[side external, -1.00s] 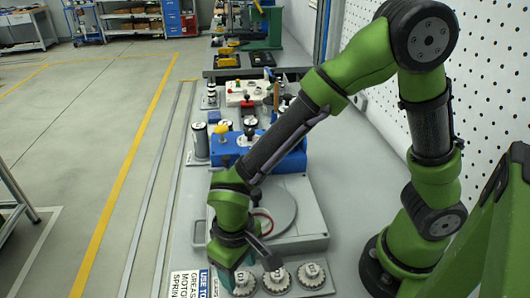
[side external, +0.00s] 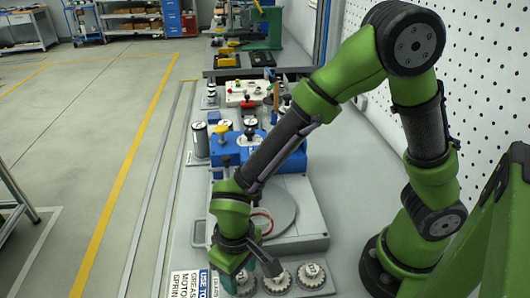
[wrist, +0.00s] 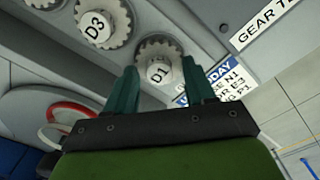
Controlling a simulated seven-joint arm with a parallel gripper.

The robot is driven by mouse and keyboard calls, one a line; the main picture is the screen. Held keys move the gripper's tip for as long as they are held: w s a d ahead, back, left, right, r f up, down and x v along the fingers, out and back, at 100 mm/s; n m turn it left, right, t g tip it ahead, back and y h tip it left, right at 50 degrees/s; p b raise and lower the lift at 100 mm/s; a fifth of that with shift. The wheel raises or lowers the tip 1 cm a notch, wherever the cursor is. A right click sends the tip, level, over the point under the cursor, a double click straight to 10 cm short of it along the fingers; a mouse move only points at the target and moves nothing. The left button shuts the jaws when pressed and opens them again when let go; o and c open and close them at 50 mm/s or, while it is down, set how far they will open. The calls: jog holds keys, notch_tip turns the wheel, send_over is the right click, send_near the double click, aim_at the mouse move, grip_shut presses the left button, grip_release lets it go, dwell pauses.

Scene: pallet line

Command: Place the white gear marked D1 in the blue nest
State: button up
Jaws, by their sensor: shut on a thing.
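The white toothed gear marked D1 (wrist: 158,72) sits between the two teal fingers of my gripper (wrist: 160,78) in the wrist view. My gripper is shut on it, at the grey bench surface by the gear row. In the side view, my gripper (side external: 248,275) partly covers this gear (side external: 245,284), the leftmost of the row. A blue block (side external: 258,152) stands farther back beyond a grey round plate. I cannot tell whether it holds the blue nest; no recess shows clearly.
Gear D3 (wrist: 97,27) is close beside D1, with another gear (side external: 311,275) beyond. A red-rimmed ring (wrist: 70,122) lies near the grey round plate (side external: 278,210). Printed labels (side external: 188,283) are at the bench's front left. A pegboard wall (side external: 490,80) is at right.

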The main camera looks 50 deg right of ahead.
jog(key=r, duration=0.8)
jog(key=shift+w+d+r, duration=0.25)
jog(key=shift+d+r, duration=0.05)
jog(key=shift+r, duration=0.1)
jog(key=shift+m, duration=0.6)
jog(key=w+d+r, duration=0.2)
jog(key=w+d, duration=0.1)
jog(key=w, duration=0.1)
jog(key=w+d+r, duration=0.2)
jog(key=w+d, duration=0.2)
jog(key=w+d+r, duration=0.2)
jog(key=w+d, duration=0.1)
jog(key=w, duration=0.1)
jog(key=shift+w+d, duration=0.15)
jog(key=shift+d, duration=0.2)
notch_tip(320, 180, down, 5)
jog(key=shift+f, duration=0.15)
grip_shut()
jog(key=shift+s+f, duration=0.2)
jog(key=shift+f, duration=2.15)
jog(key=o, duration=1)
grip_release()
jog(key=shift+w+r, duration=0.1)
jog(key=shift+r, duration=0.05)
